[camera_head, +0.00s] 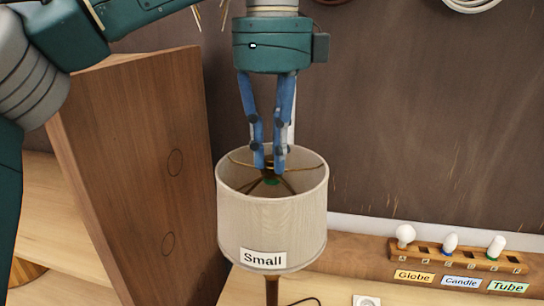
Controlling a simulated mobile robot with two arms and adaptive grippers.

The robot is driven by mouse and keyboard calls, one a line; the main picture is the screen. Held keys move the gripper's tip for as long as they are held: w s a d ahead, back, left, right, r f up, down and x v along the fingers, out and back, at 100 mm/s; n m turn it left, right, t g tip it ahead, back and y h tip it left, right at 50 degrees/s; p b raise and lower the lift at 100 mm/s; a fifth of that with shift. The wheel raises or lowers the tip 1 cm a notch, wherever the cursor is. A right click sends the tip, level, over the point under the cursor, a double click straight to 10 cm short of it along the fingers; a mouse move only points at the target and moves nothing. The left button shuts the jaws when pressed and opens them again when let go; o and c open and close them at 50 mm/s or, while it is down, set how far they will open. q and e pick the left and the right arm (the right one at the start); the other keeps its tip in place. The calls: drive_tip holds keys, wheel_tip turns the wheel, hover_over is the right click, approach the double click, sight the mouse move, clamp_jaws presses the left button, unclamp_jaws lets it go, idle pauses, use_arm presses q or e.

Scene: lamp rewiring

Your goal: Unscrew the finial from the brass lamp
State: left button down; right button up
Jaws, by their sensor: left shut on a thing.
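The lamp has a cream drum shade (272,225) with a label reading "Small", on a thin brass-brown stem (272,291). The shade's open top shows thin brass spokes meeting near the centre, with a small green spot below. My left gripper (269,165) points straight down from above, its blue fingertips inside the shade's top opening at the hub. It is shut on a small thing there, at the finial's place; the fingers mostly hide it. The lamp stands upright. My right gripper is not in view.
A wooden panel (135,170) stands close left of the lamp. At the right, a wooden bulb rack (455,258) holds a few bulbs above labels "Globe", "Candle" and "Tube". A white socket-like piece (367,300) lies at the bottom edge. A white coil (472,4) hangs at the top right.

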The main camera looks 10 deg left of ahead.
use_arm(q)
drive_tip(key=n+b, duration=0.1)
drive_tip(key=n, duration=0.2)
drive_tip(key=shift+d+f+n, duration=0.1)
drive_tip(key=shift+n, duration=0.2)
drive_tip(key=shift+n+b, duration=0.35)
drive_tip(key=shift+n, duration=0.15)
drive_tip(key=shift+r+n, duration=0.2)
drive_tip(key=shift+n, duration=0.1)
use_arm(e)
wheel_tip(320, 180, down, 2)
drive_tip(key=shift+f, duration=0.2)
use_arm(q)
drive_tip(key=n+b, duration=0.5)
drive_tip(key=shift+f+n, duration=0.3)
drive_tip(key=shift+f, duration=0.1)
drive_tip(key=shift+s+r+n+b, duration=0.1)
drive_tip(key=shift+r+n+b, duration=0.1)
drive_tip(key=shift+n+b, duration=0.5)
drive_tip(key=shift+r+n+b, duration=0.1)
drive_tip(key=shift+n+b, duration=0.3)
drive_tip(key=shift+n, duration=0.1)
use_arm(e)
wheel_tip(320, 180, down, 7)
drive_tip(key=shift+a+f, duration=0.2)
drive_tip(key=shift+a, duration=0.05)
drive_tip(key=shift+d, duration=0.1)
